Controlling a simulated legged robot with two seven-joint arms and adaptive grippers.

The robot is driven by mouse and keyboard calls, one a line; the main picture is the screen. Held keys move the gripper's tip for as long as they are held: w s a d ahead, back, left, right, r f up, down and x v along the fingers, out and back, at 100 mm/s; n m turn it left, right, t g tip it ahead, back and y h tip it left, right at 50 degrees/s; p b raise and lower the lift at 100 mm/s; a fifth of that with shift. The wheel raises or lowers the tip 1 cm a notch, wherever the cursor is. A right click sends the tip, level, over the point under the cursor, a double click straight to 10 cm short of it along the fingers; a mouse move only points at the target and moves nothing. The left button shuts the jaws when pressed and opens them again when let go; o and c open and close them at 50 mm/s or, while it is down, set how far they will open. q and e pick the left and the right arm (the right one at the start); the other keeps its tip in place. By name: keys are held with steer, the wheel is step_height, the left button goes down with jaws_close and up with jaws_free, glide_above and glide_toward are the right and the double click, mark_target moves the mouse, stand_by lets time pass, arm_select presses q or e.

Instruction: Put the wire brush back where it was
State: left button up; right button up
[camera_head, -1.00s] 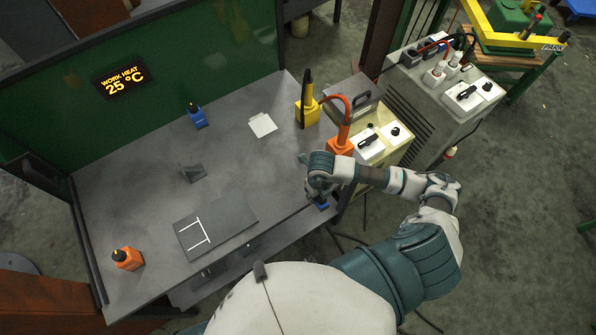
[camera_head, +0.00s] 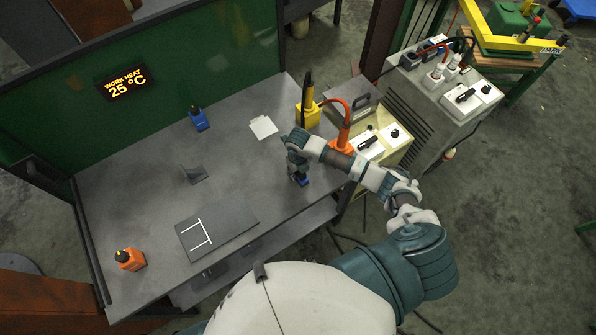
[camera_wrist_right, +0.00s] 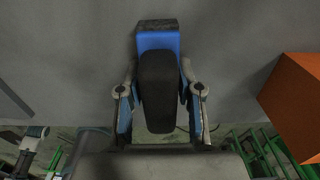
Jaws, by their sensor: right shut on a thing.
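My right gripper (camera_head: 297,168) is over the right part of the grey workbench, in front of the yellow and orange holders. It is shut on the wire brush, whose blue end (camera_head: 303,181) shows below the fingers in the head view. In the right wrist view, the dark handle (camera_wrist_right: 158,90) and blue body (camera_wrist_right: 158,42) of the brush lie between the two fingers (camera_wrist_right: 160,95). My left gripper is not in view.
The bench's middle is clear.

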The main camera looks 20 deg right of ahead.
steer(key=o, duration=1.1)
step_height(320, 180, up, 12)
steer(key=shift+r+b, duration=0.1)
steer(key=shift+b, duration=0.25)
